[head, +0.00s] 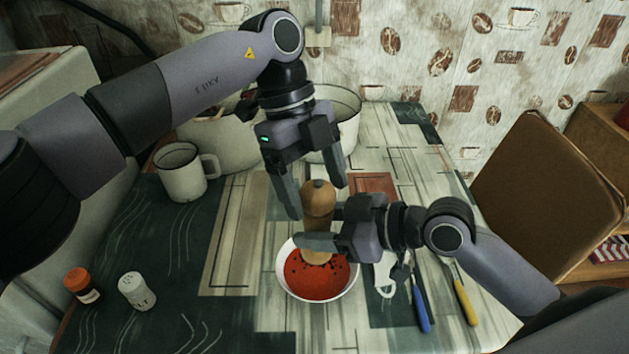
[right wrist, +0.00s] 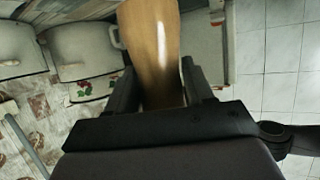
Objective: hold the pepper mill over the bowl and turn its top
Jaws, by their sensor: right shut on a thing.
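The wooden pepper mill (head: 318,197) is upright, its lower end above the red soup in the white bowl (head: 281,270). Dark specks lie on the soup. My right gripper (head: 318,228) is shut on the mill's body from the right; the right wrist view shows the mill (right wrist: 152,45) between its fingers (right wrist: 158,85). My left gripper (head: 319,202) points down from above, open, with its fingers on either side of the mill's round top. Whether a finger touches the top I cannot tell. The right gripper hides part of the mill's body.
A white enamel mug (head: 180,172) and larger pots (head: 215,140) stand at the back left. Blue-handled (head: 420,308) and yellow-handled (head: 464,302) cutlery lies right of the bowl. A brown chair (head: 545,190) stands right.

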